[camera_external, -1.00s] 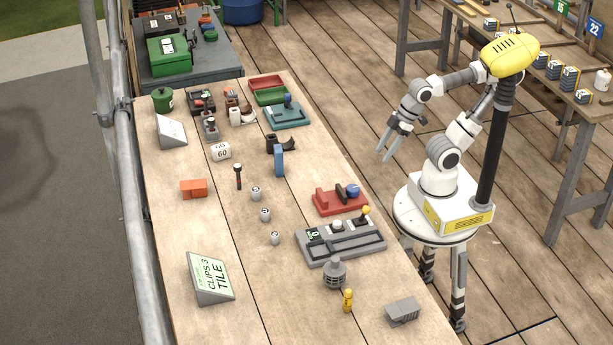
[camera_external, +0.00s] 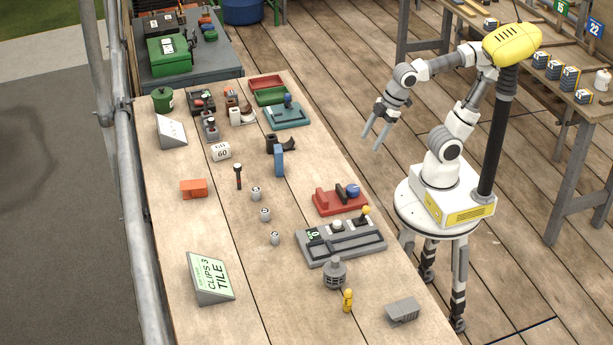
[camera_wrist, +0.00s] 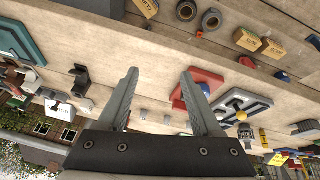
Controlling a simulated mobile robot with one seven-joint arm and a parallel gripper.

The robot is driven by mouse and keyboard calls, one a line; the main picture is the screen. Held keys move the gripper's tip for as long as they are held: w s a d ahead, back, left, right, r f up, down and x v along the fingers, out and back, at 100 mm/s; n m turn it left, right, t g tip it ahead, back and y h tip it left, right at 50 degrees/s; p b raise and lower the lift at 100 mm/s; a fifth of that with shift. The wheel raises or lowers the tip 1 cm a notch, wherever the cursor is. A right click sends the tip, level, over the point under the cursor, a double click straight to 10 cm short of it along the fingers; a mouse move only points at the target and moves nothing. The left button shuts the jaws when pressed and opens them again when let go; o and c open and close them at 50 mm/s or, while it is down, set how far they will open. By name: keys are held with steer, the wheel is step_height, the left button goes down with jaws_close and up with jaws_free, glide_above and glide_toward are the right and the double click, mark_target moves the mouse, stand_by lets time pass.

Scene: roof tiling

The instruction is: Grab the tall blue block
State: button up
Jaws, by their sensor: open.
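The tall blue block (camera_external: 279,160) stands upright near the middle of the long wooden table, beside a dark hooked piece (camera_external: 280,143). My gripper (camera_external: 371,142) is open and empty, to the right of the block and beyond the table's right edge in the external view. Its fingers point down and to the left, well apart from the block. In the wrist view my two fingers (camera_wrist: 159,73) are spread with nothing between them. I cannot make out the blue block there; the left finger may hide it.
A red holder (camera_external: 340,201) and a grey tray with levers (camera_external: 340,243) lie along the table's right side. A teal tray (camera_external: 289,116) is behind the block. Bare wood lies right of the block.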

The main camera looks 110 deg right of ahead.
steer(key=w+d+r+n+g+p, duration=0.1)
steer(key=w+r+n+p, duration=0.2)
steer(key=w+r+p, duration=0.35)
steer(key=r+n+g+p, duration=0.2)
steer(key=n+g+p, duration=0.2)
steer(key=n+p, duration=0.8)
glide_above(277, 148)
steer(key=p, duration=0.1)
steer(key=m, duration=0.1)
step_height(277, 148, down, 13)
steer(key=shift+a+r+b, duration=0.1)
steer(key=shift+r+b, duration=0.1)
steer(key=shift+b, duration=0.25)
steer(key=shift+s+a+f, duration=0.1)
steer(key=shift+s+f, duration=0.05)
steer(key=shift+f, duration=2.5)
jaws_close()
